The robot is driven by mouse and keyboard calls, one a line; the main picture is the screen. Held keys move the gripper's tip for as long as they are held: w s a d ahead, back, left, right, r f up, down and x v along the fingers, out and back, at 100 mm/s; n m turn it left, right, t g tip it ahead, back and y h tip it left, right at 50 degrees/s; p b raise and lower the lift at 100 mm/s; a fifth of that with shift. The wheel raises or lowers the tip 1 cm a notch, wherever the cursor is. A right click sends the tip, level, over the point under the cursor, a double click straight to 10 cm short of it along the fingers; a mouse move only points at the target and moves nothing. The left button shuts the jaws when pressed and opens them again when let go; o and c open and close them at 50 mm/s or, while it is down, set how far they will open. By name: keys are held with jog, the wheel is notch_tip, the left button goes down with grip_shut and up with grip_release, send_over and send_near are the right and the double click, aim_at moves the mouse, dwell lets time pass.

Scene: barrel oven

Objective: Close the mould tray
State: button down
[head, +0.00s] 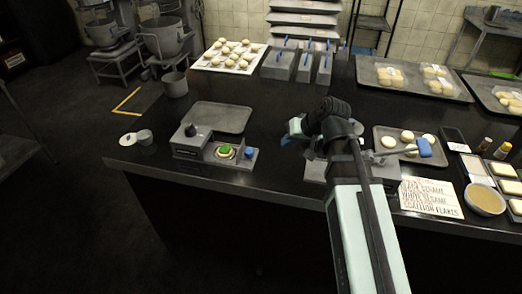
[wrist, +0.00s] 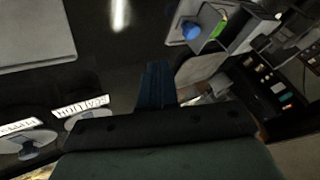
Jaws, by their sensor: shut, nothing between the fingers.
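A grey box-shaped unit (head: 192,141) with a dark knob stands near the counter's front edge in the head view. A low tray-like part (head: 226,161), probably the mould tray, sticks out from its right side, with a green-rimmed round piece (head: 225,151) on it and a blue knob (head: 249,153) at its end. In the wrist view the blue knob (wrist: 190,31) and a green patch (wrist: 221,28) show at the upper right. My gripper (head: 287,138) is to the right of the blue knob, apart from it. Its blue fingers (wrist: 155,86) are shut and empty.
An empty grey tray (head: 220,117) lies behind the unit. A second grey device (head: 316,168) is partly hidden by my arm. A small tray (head: 380,146) with dough balls and a card (head: 431,196) are at the right. Dark counter is clear between the knob and my gripper.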

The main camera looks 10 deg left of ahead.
aim_at(224, 145)
jog(key=shift+m, duration=0.4)
jog(key=x, duration=1)
jog(key=shift+a+f, duration=0.1)
jog(key=shift+a, duration=0.05)
jog(key=shift+s+a, duration=0.2)
jog(key=shift+a, duration=0.75)
jog(key=shift+s+a, duration=0.15)
jog(key=shift+a, duration=0.7)
jog(key=a, duration=1.2)
jog(key=shift+a, duration=0.35)
